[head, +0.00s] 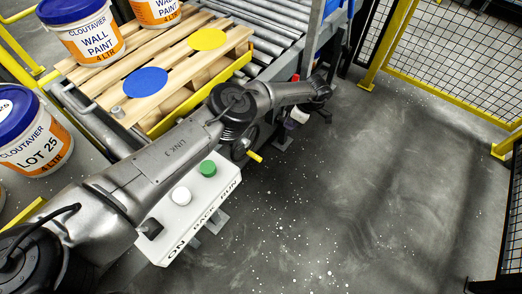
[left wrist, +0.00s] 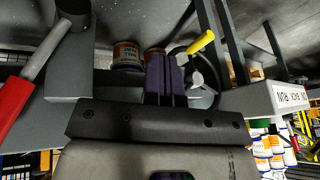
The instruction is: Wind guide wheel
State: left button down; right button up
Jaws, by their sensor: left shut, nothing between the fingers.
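The guide wheel (head: 239,149) shows in the head view beside the pallet stand, partly hidden under my left arm. Its yellow crank handle (head: 254,156) sticks out toward the lower right. In the left wrist view the grey wheel (left wrist: 205,97) stands just right of and behind my fingers, with the yellow handle (left wrist: 200,42) at its top. My left gripper (left wrist: 166,76) is shut and empty, with dark purple fingers. It shows small in the head view (head: 292,123), to the right of the wheel and apart from the handle. My right gripper is not in view.
A control box (head: 190,206) with white and green buttons stands below my left arm. A wooden pallet (head: 165,78) bears paint pails and blue and yellow discs. A roller conveyor (head: 270,35) lies behind. Yellow mesh fencing (head: 440,45) bounds the right; the floor between is clear.

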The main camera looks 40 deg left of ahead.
aim_at(252, 147)
pick_arm(q)
jog(key=s+a+f+m+g+b, duration=0.1)
jog(key=s+a+f+m+b, duration=0.1)
jog(key=s+f, duration=0.6)
jog(key=shift+s+a+g+b, duration=0.4)
jog(key=shift+s+a, duration=0.3)
jog(key=shift+s, duration=0.65)
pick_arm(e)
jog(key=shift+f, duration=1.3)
pick_arm(q)
jog(key=shift+f, duration=0.1)
